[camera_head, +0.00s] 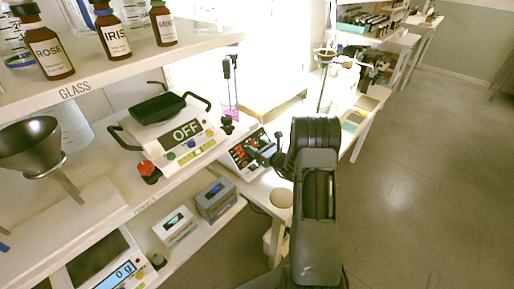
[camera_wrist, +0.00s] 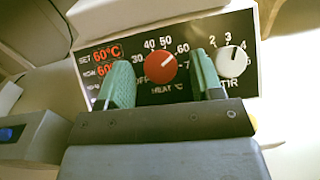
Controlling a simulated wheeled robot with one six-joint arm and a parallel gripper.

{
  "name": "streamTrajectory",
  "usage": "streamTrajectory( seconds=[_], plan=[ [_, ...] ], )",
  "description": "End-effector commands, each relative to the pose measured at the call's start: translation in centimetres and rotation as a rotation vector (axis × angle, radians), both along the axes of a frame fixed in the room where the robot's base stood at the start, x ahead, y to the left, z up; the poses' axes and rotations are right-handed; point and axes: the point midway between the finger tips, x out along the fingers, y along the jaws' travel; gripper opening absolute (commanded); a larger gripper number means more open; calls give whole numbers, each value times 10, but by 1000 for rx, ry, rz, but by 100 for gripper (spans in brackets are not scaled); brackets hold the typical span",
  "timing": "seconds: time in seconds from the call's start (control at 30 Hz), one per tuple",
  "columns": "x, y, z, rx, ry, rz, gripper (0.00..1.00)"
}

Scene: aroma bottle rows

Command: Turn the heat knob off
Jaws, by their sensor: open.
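The red heat knob (camera_wrist: 160,68) is on a black panel (camera_wrist: 130,45) marked HEAT °C, with OFF at its left and numbers around it. Its light mark seems to point to the upper right. The red display (camera_wrist: 106,53) reads SET 60°C; the line below is partly hidden by a finger. My gripper (camera_wrist: 160,78) is open, with one green-padded finger at each side of the red knob; contact cannot be told. In the head view my gripper (camera_head: 264,150) is at the panel (camera_head: 242,155), and the knob is hard to make out.
A white STIR knob (camera_wrist: 232,62) sits close to the right finger. In the head view a device reading OFF (camera_head: 186,131) with a black pan (camera_head: 158,108) stands left of the panel. Bottles (camera_head: 112,33) stand on the upper shelf. The floor at right is clear.

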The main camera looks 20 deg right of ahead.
Motion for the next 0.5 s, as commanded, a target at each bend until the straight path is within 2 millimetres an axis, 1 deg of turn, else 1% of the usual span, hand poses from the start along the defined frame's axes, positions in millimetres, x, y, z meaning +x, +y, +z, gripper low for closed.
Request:
streamTrajectory(
  seconds=[0.1, 0.5],
  plan=[
    [0, 0, 0, 0, 0, 0, 60],
    [0, 0, 0, 0, 0, 0, 22]
  ],
)
